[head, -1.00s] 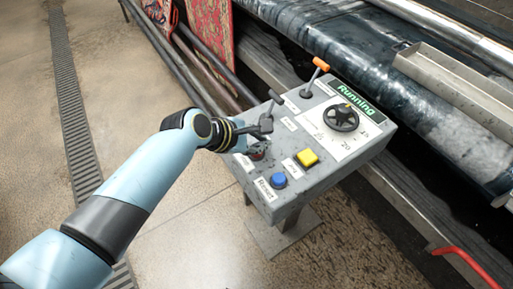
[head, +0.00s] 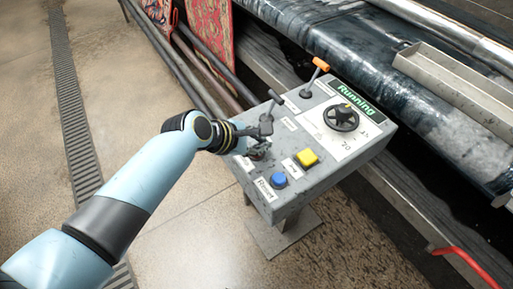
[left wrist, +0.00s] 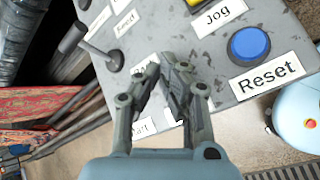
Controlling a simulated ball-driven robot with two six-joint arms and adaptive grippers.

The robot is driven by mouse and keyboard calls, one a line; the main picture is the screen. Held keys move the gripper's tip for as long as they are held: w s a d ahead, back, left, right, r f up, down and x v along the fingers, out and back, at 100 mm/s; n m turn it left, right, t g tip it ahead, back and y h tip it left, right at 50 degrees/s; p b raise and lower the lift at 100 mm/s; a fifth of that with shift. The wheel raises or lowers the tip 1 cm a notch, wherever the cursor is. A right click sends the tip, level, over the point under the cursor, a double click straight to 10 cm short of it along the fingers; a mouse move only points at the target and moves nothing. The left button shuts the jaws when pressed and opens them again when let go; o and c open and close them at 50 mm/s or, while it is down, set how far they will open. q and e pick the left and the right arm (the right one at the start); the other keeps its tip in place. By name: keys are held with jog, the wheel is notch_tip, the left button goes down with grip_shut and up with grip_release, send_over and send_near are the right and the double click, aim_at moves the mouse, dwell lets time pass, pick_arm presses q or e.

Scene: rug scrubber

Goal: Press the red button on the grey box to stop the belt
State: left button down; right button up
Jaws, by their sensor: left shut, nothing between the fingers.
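The grey box (head: 335,170) stands on a post, with a green display (head: 355,100) reading "Running". My left gripper (head: 260,146) is shut and empty, its tips down at the box's top panel, left of the yellow and blue buttons. In the left wrist view the closed fingers (left wrist: 172,72) point at the grey panel (left wrist: 203,80). The red button does not show in either current view; the fingers cover that part of the panel. I cannot tell whether they touch it. My right gripper is not in view.
A yellow button (head: 307,157), a blue Reset button (head: 278,180), a black handwheel (head: 341,118) and an orange-handled lever (head: 316,74) are on the box. A dark lever (head: 268,118) stands close behind my gripper. The roller machine (head: 420,105) lies behind; floor is clear in front.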

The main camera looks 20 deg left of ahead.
pick_arm(q)
jog(key=shift+f+b, duration=0.3)
jog(key=shift+f, duration=0.35)
dwell(0.7)
dwell(0.3)
jog(key=shift+r+p, duration=0.95)
jog(key=shift+p, duration=0.2)
jog(key=shift+r, duration=0.1)
notch_tip(320, 180, up, 5)
jog(key=p, duration=0.5)
jog(key=shift+p, duration=0.4)
